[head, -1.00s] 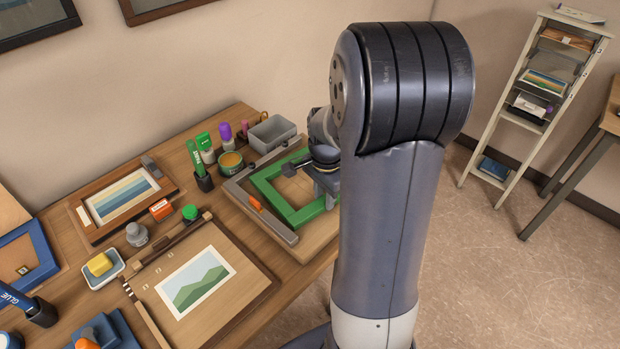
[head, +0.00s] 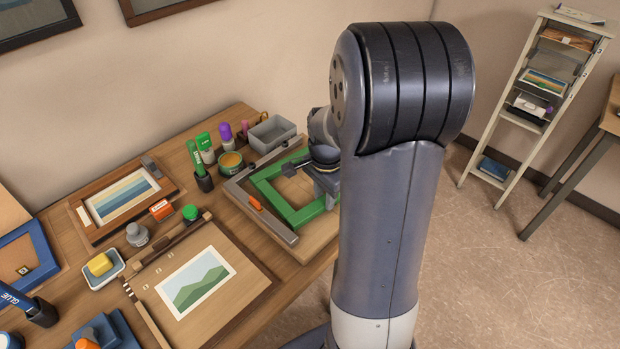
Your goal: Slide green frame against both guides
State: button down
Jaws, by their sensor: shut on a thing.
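The green frame (head: 303,217) lies on a wooden board (head: 318,239) on the right part of the table. A grey guide (head: 273,222) with an orange piece runs along the frame's left side, and another grey guide (head: 262,163) runs along its back. A narrow strip of board seems to show between the left guide and the frame; contact at the back guide cannot be told. My arm hides the frame's right side and part of the grip.
A grey bin (head: 272,133), an open tin (head: 231,162), green and purple tubes and a dark pen holder (head: 204,181) stand just behind the guides. A board with a landscape picture (head: 196,281) lies to the left.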

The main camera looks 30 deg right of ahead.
jog(key=shift+r+p, duration=1.9)
jog(key=shift+r, duration=0.6)
jog(key=shift+f, duration=0.15)
jog(key=shift+n, duration=0.8)
jog(key=shift+w+a+f+b, duration=0.1)
jog(key=shift+w+f+b, duration=0.1)
jog(key=shift+f+b, duration=0.5)
jog(key=shift+w+d+f+b, duration=0.15)
jog(key=shift+f+b, duration=0.35)
jog(key=shift+f, duration=0.3)
jog(key=shift+w+a+f+b, duration=0.15)
jog(key=shift+w+f+b, duration=0.05)
jog(key=shift+f+b, duration=0.5)
jog(key=shift+w+a, duration=0.25)
jog(key=shift+w, duration=0.4)
jog(key=shift+s+a, duration=0.2)
jog(key=shift+a, duration=0.4)
jog(key=shift+f, duration=0.2)
jog(key=c, duration=1.1)
grip_release()
jog(key=shift+o, duration=0.2)
jog(key=shift+r, duration=0.1)
